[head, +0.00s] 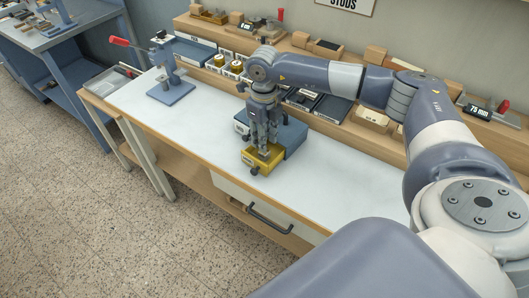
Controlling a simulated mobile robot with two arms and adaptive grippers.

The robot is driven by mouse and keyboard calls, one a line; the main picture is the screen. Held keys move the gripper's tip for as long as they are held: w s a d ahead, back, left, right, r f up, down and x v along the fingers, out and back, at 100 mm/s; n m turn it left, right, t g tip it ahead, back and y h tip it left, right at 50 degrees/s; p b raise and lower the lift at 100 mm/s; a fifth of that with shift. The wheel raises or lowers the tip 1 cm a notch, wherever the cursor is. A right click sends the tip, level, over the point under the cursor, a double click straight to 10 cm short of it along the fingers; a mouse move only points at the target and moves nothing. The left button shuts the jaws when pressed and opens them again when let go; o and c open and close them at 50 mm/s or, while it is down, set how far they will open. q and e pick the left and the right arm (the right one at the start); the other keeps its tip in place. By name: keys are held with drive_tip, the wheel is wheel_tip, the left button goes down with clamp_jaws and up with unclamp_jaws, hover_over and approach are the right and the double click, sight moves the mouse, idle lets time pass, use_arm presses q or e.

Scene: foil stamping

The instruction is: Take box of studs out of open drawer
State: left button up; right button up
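A small yellow box (250,160) with a label on its front is at the front part of the white worktop, beside a blue box (291,141). I cannot read the label or tell whether the yellow box rests on the worktop or is just above it. My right gripper (264,150) points straight down with its fingertips at the yellow box; whether they grip it is not clear. A pale drawer front with a dark handle (270,219) is below the worktop's front edge; the drawer's inside is not visible. My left gripper is not in view.
A blue press with a red handle (171,92) stands at the worktop's left end. A wooden shelf (375,139) with boxes, jars and wooden blocks runs along the back. The worktop (205,121) is clear between press and boxes. Another bench (60,38) stands at far left.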

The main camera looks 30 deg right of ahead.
drive_tip(key=f+p, duration=0.1)
drive_tip(key=f, duration=0.3)
drive_tip(key=shift+a+f+p, duration=0.2)
drive_tip(key=shift+f+p, duration=0.05)
drive_tip(key=shift+p, duration=0.15)
drive_tip(key=shift+f, duration=0.25)
drive_tip(key=c, duration=0.6)
drive_tip(key=shift+o, duration=0.2)
